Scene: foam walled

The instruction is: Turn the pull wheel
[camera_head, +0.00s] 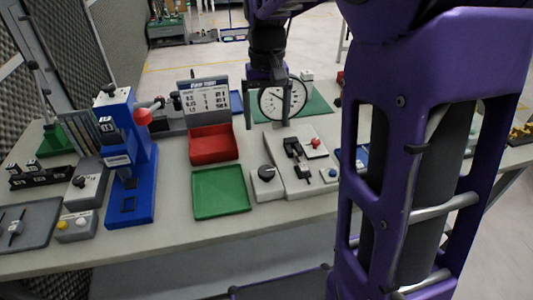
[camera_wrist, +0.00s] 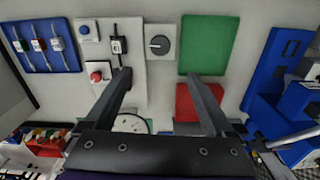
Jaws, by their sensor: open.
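My gripper (camera_head: 267,122) points down above the bench, its two fingers apart and empty. In the wrist view, the open fingers (camera_wrist: 158,76) frame bare bench, near a grey box with a round black knob (camera_wrist: 160,45). That black knob (camera_head: 266,172) stands left of a grey plate fixture (camera_head: 303,180) in the head view. A round white dial with a dark rim (camera_head: 270,104) stands behind one finger; it is partly hidden in the wrist view (camera_wrist: 130,123). I cannot tell for certain which part is the pull wheel. My gripper touches none of these.
A green tray (camera_head: 221,191) and a red bin (camera_head: 213,144) sit left of the knob. A tall blue press (camera_head: 145,180) with a red knob stands further left. The grey fixture carries a red knob (camera_head: 315,142) and black parts. My arm hides much of the right side.

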